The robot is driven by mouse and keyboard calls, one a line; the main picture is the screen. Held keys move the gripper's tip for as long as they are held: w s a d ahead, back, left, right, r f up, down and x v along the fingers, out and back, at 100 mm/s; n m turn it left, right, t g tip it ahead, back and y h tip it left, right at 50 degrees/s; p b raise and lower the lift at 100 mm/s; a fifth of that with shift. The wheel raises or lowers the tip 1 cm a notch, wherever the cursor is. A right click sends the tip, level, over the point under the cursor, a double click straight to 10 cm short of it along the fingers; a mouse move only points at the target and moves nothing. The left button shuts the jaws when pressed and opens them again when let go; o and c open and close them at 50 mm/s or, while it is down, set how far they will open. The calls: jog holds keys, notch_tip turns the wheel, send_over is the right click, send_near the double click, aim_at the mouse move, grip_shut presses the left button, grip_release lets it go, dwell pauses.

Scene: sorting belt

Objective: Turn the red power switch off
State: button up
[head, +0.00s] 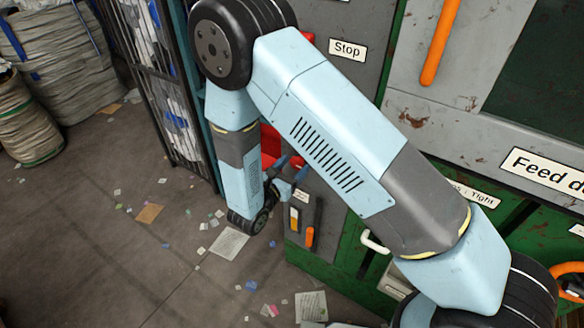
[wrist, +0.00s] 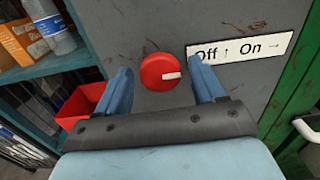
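In the wrist view the red power switch (wrist: 159,72) is a round knob on a grey panel, with a white mark on it pointing right. A white label (wrist: 240,48) to its upper right reads "Off ↑ On →". My gripper (wrist: 164,84) is open, with one blue finger on each side of the knob and a gap visible at both sides. I cannot tell how far the fingertips are from the panel. In the head view my gripper (head: 290,170) is partly hidden behind my arm at the cabinet's left side, and the knob is hidden.
A red bin (wrist: 82,103) and a shelf with a bottle (wrist: 50,28) are left of the panel. A "Stop" label (head: 347,50), an orange handle (head: 440,42) and a white handle (head: 375,242) are on the machine. Scraps litter the open floor (head: 120,250) at left.

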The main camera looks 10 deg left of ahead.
jog(key=c, duration=0.9)
jog(key=shift+o, duration=0.2)
jog(key=shift+a+n, duration=0.1)
jog(key=shift+n, duration=0.3)
jog(key=n, duration=0.3)
jog(key=shift+a+n, duration=0.1)
jog(key=shift+n, duration=0.3)
jog(key=n, duration=0.4)
jog(key=shift+f, duration=0.1)
jog(key=n, duration=0.5)
jog(key=shift+a+f+n, duration=0.1)
jog(key=shift+n, duration=0.3)
jog(key=shift+f+n, duration=0.1)
jog(key=shift+n, duration=1.7)
